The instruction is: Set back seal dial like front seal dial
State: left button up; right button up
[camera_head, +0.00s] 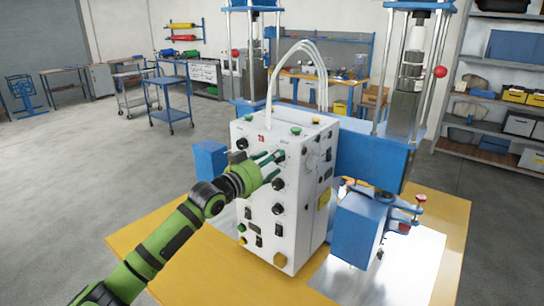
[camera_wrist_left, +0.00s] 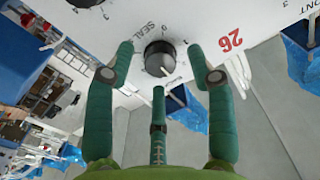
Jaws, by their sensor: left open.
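A white control box (camera_head: 262,190) stands on a yellow-edged table and carries several black dials and switches. My left gripper (camera_head: 272,162) is at the upper part of its face, with green fingers pointing at the panel. In the left wrist view, a black dial (camera_wrist_left: 158,57) marked SEAL sits between the tips of my open left gripper (camera_wrist_left: 161,46). A white pointer mark shows on its lower part; contact with the fingers is unclear. I cannot tell whether this is the front or back seal dial. Another black dial (camera_wrist_left: 84,3) is cut off at the top. My right gripper is out of view.
Blue press parts (camera_head: 372,158) with metal columns stand right behind the box. A blue block (camera_head: 358,228) stands on the table to its right. White hoses (camera_head: 298,48) arch above the box. The yellow table (camera_head: 180,262) is clear at front left.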

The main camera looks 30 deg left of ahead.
pick_arm(q)
jog(key=shift+w, duration=0.3)
grip_shut()
jog(key=shift+f, duration=0.1)
jog(key=shift+m+p, duration=0.65)
jog(key=shift+m, duration=7.45)
jog(key=shift+r, duration=0.2)
